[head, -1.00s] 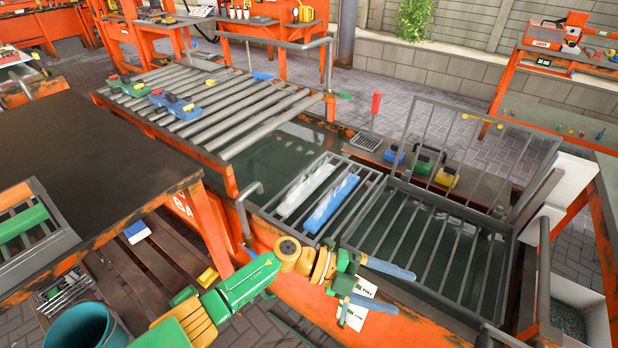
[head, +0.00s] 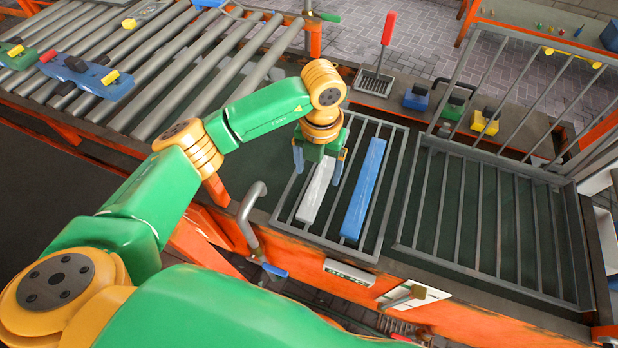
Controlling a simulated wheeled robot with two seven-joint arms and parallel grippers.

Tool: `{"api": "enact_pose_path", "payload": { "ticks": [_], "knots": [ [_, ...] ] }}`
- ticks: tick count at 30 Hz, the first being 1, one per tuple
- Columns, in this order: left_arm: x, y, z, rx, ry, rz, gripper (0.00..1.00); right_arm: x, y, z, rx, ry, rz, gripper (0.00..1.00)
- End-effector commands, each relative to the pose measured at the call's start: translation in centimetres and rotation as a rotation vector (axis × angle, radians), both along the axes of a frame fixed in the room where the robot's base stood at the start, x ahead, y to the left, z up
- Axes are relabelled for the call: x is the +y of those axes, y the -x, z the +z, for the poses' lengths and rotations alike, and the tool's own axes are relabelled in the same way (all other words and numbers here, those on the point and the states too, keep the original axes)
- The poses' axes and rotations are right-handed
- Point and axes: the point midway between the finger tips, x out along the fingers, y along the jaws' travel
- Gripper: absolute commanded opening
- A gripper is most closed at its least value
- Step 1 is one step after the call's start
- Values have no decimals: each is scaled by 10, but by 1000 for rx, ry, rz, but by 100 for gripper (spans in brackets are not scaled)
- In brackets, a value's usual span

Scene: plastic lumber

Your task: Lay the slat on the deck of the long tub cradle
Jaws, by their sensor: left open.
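A white slat (head: 313,197) and a blue slat (head: 363,190) lie side by side on a small barred rack (head: 373,252) over the tub. My left gripper (head: 319,166) is above the far half of the white slat, with its blue fingers apart on either side of it. The far end of the white slat is partly hidden by the gripper; I cannot tell whether the fingers touch it. The larger barred cradle (head: 483,267), with an upright grating (head: 535,85), stands just right of the small rack, its deck bare. My right gripper is not in view.
A roller conveyor (head: 185,65) with blue blocks (head: 85,78) is at the upper left. A bent grey rail (head: 247,212) rises left of the rack. A red-handled scoop (head: 386,40) and several small coloured items, including a yellow one (head: 485,122), sit on the far ledge.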

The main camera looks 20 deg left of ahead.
Motion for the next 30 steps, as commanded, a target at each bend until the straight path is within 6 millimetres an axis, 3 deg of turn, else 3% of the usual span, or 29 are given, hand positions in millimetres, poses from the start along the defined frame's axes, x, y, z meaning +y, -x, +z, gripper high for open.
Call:
{"api": "enact_pose_path", "payload": {
  "ticks": [9,17,20,27,30],
  "knots": [
    [6,3,-57,6,3,2,85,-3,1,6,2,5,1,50],
    [6,2,-65,3,4,0,85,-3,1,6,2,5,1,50],
    [6,2,-65,3,4,0,63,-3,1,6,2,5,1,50],
    [6,2,-64,3,5,0,0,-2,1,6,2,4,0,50],
    [6,2,-64,2,5,0,0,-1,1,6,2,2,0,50]
  ]
}}
